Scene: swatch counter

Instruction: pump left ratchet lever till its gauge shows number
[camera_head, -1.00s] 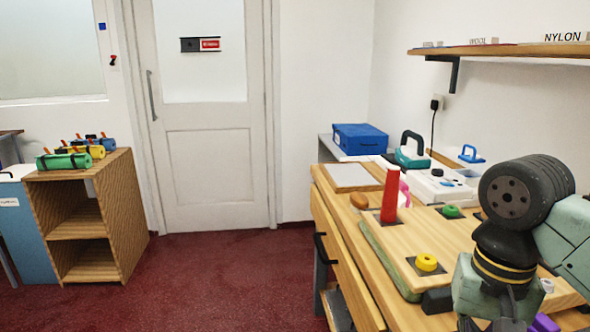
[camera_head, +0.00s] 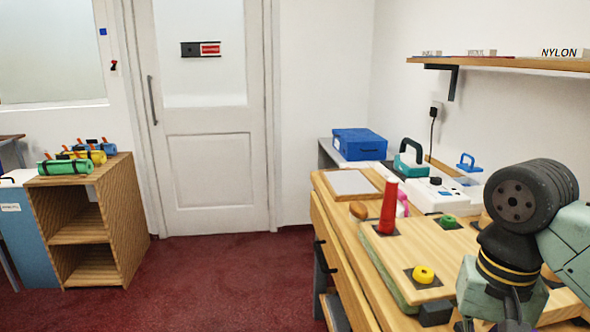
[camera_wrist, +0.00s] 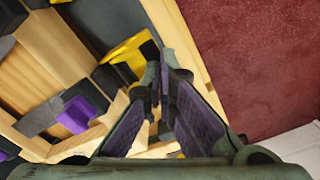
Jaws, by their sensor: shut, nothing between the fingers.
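My gripper shows in the wrist view (camera_wrist: 168,75) with its fingertips together and nothing between them. No gauge number is readable.
A shelf (camera_head: 500,63) hangs above. Red carpet (camera_head: 230,270) is clear at left.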

